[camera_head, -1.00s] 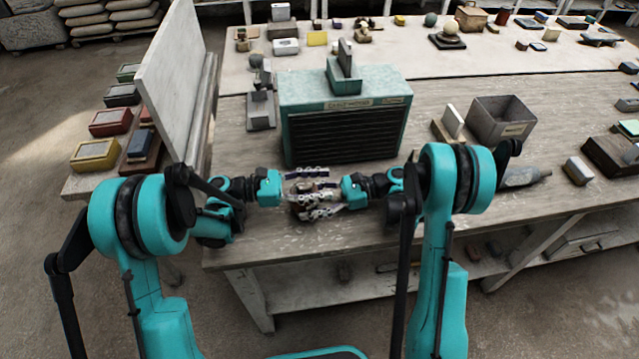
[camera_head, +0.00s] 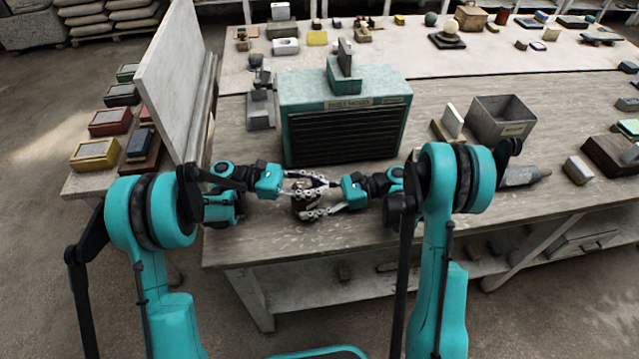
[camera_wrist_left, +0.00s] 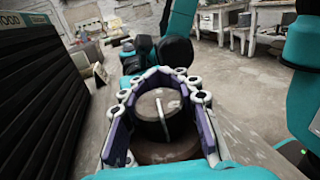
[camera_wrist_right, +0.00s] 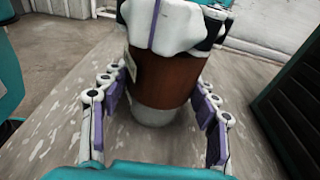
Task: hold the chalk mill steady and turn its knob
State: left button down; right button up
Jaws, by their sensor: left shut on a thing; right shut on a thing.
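The chalk mill (camera_head: 301,204) stands on the near bench, small and largely hidden by both grippers in the head view. In the right wrist view its brown cylindrical body (camera_wrist_right: 162,80) has a pale base and a small label at the left. My right gripper (camera_wrist_right: 155,112) has its fingers on both sides of this body and is shut on it. In the left wrist view the dark round knob (camera_wrist_left: 150,118) has a light line across its top. My left gripper (camera_wrist_left: 160,105) is shut around the knob from above; it also shows in the head view (camera_head: 313,183).
A teal box with a dark slatted front (camera_head: 345,140) stands just behind the mill. A grey open bin (camera_head: 500,118) and a grey bottle-like thing (camera_head: 525,176) lie to the right. An upright pale panel (camera_head: 180,85) stands at the left. The bench's front edge is close.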

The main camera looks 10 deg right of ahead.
pick_arm(q)
jog(key=shift+s+a+m+g+y, duration=0.15)
jog(key=shift+m+g+y, duration=0.15)
jog(key=shift+m+g, duration=0.35)
jog(key=shift+s+d+m+g+y, duration=0.15)
jog(key=shift+m+g+y, duration=0.2)
jog(key=shift+g, duration=0.5)
jog(key=shift+a, duration=0.1)
jog(key=c, duration=1.1)
grip_release()
jog(key=shift+r, duration=0.1)
notch_tip(320, 180, up, 10)
jog(key=shift+o, duration=0.3)
